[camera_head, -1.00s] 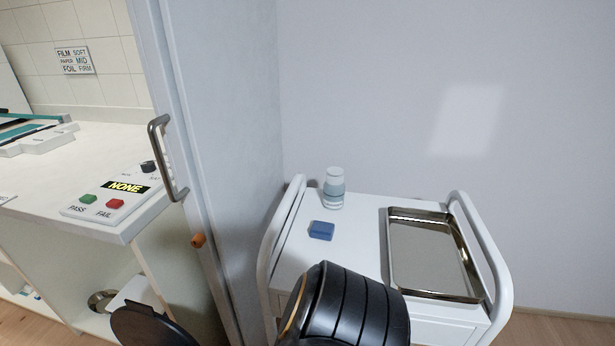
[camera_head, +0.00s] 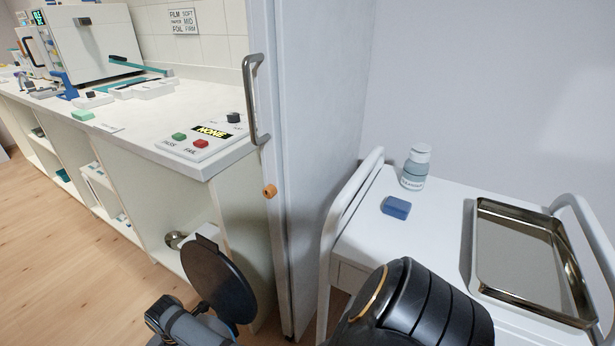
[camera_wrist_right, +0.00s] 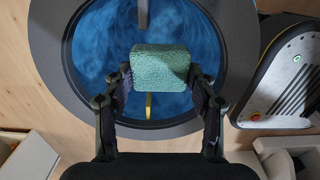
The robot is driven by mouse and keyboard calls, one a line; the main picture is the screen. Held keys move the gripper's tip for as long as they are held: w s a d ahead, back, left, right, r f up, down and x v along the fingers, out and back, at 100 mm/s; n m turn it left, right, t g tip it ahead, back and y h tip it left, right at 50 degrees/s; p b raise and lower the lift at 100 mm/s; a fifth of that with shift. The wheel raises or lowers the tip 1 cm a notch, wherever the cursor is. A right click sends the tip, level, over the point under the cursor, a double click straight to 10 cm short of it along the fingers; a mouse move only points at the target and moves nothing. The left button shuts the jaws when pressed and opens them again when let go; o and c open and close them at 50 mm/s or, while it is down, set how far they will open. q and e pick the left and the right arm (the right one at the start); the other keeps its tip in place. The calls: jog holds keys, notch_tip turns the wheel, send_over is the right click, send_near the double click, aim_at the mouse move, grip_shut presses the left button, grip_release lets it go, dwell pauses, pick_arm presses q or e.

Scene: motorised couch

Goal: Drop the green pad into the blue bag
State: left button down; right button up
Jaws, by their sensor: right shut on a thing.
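In the right wrist view my right gripper (camera_wrist_right: 160,76) is shut on the green pad (camera_wrist_right: 160,65), a small block with a rough surface. The pad shows in front of the blue bag (camera_wrist_right: 95,50), which lines a round opening with a wide dark grey rim (camera_wrist_right: 50,50). The pad overlaps the middle of the opening, and the rim surrounds it in this view. How far the pad is above the bag I cannot tell. In the head view a dark round disc (camera_head: 218,280), perhaps a raised lid, stands at the bottom. My left gripper is not identifiable.
A white cart (camera_head: 430,235) at right carries a blue block (camera_head: 396,207), a bottle (camera_head: 415,168) and a metal tray (camera_head: 530,255). A counter (camera_head: 125,130) at left holds a button panel (camera_head: 205,140) and another green block (camera_head: 82,115). Wood floor lies open at left.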

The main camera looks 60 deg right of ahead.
pick_arm(q)
jog(key=shift+d+r, duration=0.1)
jog(key=shift+r, duration=0.3)
pick_arm(e)
jog(key=shift+f, duration=0.1)
jog(key=o, duration=1.3)
notch_tip(320, 180, up, 8)
jog(key=shift+f, duration=0.25)
pick_arm(q)
jog(key=shift+w, duration=0.1)
pick_arm(e)
jog(key=shift+a, duration=0.1)
